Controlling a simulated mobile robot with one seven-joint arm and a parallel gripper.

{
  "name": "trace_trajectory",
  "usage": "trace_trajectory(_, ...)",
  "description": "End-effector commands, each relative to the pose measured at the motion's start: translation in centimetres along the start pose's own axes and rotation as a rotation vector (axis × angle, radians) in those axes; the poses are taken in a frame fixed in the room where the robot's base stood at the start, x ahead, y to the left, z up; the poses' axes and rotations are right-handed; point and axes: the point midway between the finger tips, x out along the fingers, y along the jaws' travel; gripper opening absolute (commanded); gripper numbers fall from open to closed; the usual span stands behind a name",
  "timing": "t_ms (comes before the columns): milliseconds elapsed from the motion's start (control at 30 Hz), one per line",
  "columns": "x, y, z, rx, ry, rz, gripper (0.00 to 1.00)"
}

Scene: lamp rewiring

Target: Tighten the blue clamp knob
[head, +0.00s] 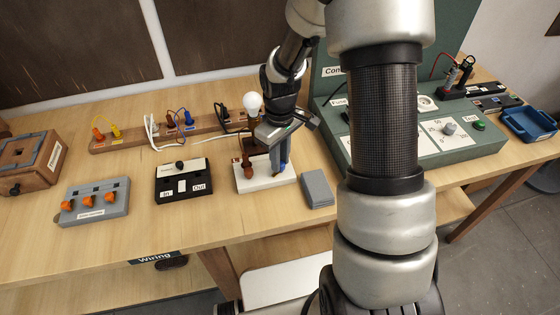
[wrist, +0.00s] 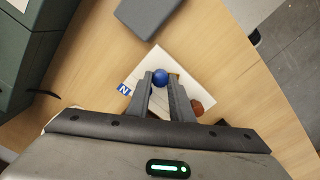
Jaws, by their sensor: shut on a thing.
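The blue clamp knob (wrist: 160,77) is a round blue ball between my gripper's fingertips in the wrist view. My gripper (wrist: 163,84) is shut on it, with one finger on each side. The knob belongs to a white base block (wrist: 185,60), which carries a blue label with an N (wrist: 123,89) and a reddish-brown part (wrist: 197,108). In the head view my gripper (head: 278,165) points down over the white base (head: 265,180). The knob itself is hard to make out there, and the arm hides part of the base. A white bulb (head: 253,103) stands beside the gripper.
A grey block (head: 317,188) lies right of the base. A black-and-white In/Out box (head: 183,182) and a grey block with orange knobs (head: 92,202) stand left. A green console (head: 450,146) is at right. Bare table lies in front.

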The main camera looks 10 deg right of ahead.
Motion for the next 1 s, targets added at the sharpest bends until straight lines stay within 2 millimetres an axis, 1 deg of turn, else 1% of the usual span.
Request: trace_trajectory(1000,-0.2,0.21,-0.07,0.965,0.004,0.001,0.0)
